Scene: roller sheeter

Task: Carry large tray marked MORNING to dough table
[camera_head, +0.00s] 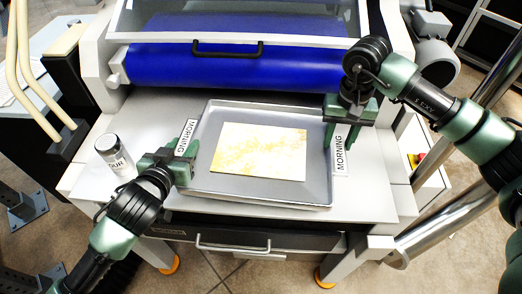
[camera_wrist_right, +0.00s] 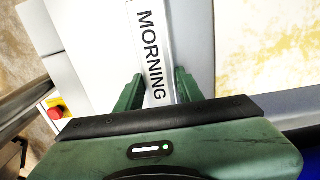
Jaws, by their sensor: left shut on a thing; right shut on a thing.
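The large grey tray (camera_head: 262,196) marked MORNING lies on the white top of the roller sheeter in the head view, with a label at each side. A pale yellow dough sheet (camera_head: 259,151) lies flat in it. My left gripper (camera_head: 186,160) is shut on the tray's left rim beside its label. My right gripper (camera_head: 334,128) is shut on the tray's right rim behind its label. In the right wrist view, the right gripper's fingers (camera_wrist_right: 158,92) straddle the rim by the MORNING label (camera_wrist_right: 150,45). Whether the tray touches the top is hard to tell.
A shaker jar labelled as flour (camera_head: 115,155) stands left of my left gripper. The blue roller (camera_head: 200,65) with a black handle (camera_head: 227,50) is behind the tray. A red button on a yellow box (camera_wrist_right: 56,112) is at the machine's right side.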

